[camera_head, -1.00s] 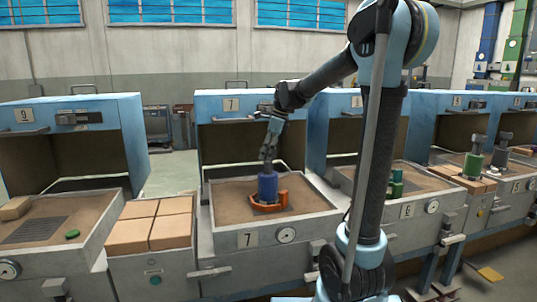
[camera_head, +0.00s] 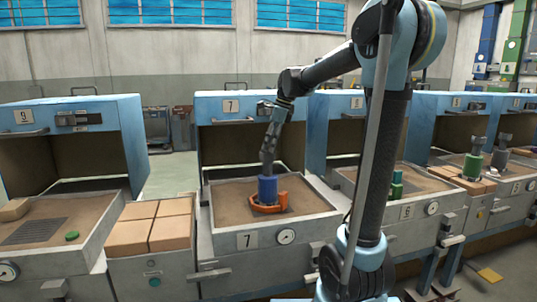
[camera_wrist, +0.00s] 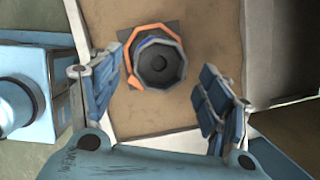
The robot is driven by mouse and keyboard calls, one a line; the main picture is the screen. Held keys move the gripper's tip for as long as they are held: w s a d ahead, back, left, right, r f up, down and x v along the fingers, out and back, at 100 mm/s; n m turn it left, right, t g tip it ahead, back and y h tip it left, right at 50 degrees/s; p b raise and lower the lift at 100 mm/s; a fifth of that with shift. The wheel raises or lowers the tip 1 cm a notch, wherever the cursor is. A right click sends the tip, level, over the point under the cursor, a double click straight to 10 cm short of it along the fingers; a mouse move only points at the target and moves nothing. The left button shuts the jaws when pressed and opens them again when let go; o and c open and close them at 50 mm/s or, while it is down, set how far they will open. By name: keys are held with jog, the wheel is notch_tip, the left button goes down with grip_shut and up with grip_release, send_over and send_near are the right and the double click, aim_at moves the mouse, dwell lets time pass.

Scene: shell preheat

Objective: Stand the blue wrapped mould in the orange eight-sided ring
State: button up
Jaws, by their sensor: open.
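The blue wrapped mould (camera_head: 267,189) stands upright in the orange eight-sided ring (camera_head: 284,201) on the sandy bed of station 7. In the wrist view I look down on the mould's dark round top (camera_wrist: 158,64), with the orange ring (camera_wrist: 136,80) showing around its left and upper edge. The ring's right side is mostly hidden there. My gripper (camera_head: 268,168) is just above the mould in the head view. In the wrist view my gripper (camera_wrist: 163,84) is open, with a finger on either side and clear space between each finger and the mould.
Tan blocks (camera_head: 150,228) lie on the stand left of station 7. A green mould (camera_head: 473,166) stands on blocks at the right, and a green piece (camera_head: 397,184) is in station 6. The oven hood (camera_head: 240,107) stands behind the bed. Bare sand (camera_head: 228,203) surrounds the ring.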

jog(key=v, duration=0.7)
jog(key=shift+r, duration=0.25)
jog(key=s+d+f+n+h, duration=0.1)
jog(key=s+d+f+n, duration=0.5)
jog(key=s+f, duration=0.4)
jog(key=s+d+f+n+t+h, duration=0.1)
jog(key=s+d+f+n, duration=0.5)
jog(key=s+f, duration=0.4)
jog(key=s+d+f+n+h, duration=0.1)
jog(key=s+d+f+n, duration=0.5)
jog(key=s+f, duration=0.4)
jog(key=shift+s+d+n+t, duration=0.2)
jog(key=shift+s+n+t, duration=0.2)
jog(key=shift+s+n, duration=0.3)
jog(key=shift+f, duration=0.1)
